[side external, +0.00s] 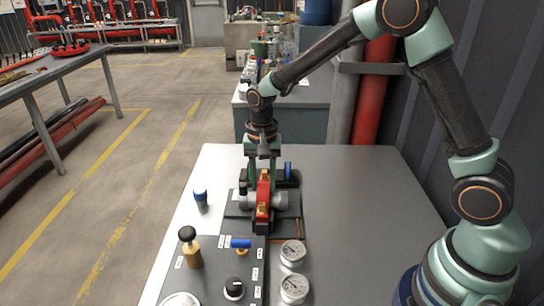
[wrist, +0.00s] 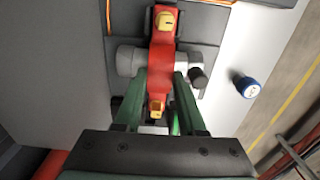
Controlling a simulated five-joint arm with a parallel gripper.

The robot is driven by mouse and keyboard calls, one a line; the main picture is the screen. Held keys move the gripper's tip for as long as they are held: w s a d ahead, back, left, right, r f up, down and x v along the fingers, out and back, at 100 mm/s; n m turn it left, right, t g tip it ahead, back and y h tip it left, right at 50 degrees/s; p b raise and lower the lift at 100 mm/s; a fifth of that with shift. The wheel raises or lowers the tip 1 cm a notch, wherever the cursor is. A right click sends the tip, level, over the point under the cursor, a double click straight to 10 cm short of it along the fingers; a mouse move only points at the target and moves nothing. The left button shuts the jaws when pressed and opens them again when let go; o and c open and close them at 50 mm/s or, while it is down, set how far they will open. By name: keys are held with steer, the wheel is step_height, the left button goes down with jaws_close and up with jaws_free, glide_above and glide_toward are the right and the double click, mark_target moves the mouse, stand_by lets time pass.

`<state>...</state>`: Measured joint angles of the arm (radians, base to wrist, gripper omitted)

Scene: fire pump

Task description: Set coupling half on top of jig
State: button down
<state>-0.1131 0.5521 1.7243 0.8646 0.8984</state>
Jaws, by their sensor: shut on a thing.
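The coupling half (side external: 263,189) is a red piece with brass-coloured bits near its ends; it also shows in the wrist view (wrist: 162,60). My gripper (wrist: 160,78) has its green fingers on either side of the red piece, shut on it near its lower end in that view. In the side view my gripper (side external: 263,160) comes down from above. The jig (side external: 234,208) is a dark grey block behind and around the red piece, with a grey cylinder (wrist: 130,60) lying crosswise. The red piece crosses this cylinder; I cannot tell whether they touch.
A dark panel in front carries a black-topped brass knob (side external: 188,245), a blue-handled valve (side external: 240,244) and a dial. White gauges (side external: 292,252) stand right of it. A blue-topped item (side external: 201,198) stands left. The table's right side (side external: 360,190) is clear.

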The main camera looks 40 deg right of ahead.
steer(key=shift+f, duration=0.5)
stand_by(0.5)
steer(key=c, duration=0.8)
jaws_free()
steer(key=shift+c, duration=0.2)
steer(key=shift+r, duration=0.1)
steer(key=shift+r, duration=1.7)
steer(key=o, duration=0.8)
